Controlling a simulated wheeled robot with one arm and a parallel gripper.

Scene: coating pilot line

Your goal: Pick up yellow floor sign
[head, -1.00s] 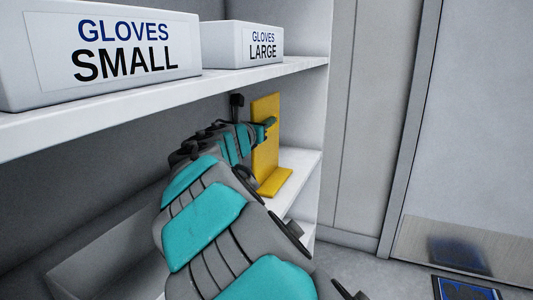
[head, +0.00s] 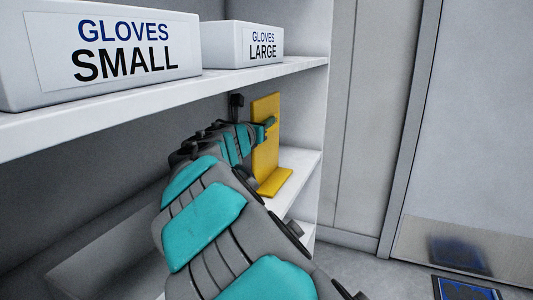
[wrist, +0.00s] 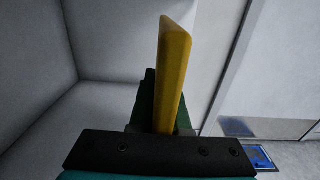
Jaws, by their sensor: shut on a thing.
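The yellow floor sign (head: 266,135) stands upright on the middle shelf in the head view, near the shelf's right end, with a flat foot at its base. In the wrist view the sign (wrist: 173,70) shows edge-on, rising between the fingers. My gripper (head: 268,123) reaches in from the left and is shut on the sign at about mid-height. In the wrist view my gripper (wrist: 163,118) has a finger on each side of it. The sign's left part is partly hidden by my arm. I cannot tell whether its foot touches the shelf.
Boxes marked gloves small (head: 110,55) and gloves large (head: 242,45) sit on the upper shelf (head: 150,103), just above my arm. The middle shelf (head: 301,163) ends at a side panel. A door (head: 475,130) and a blue floor mat (head: 467,288) are at right.

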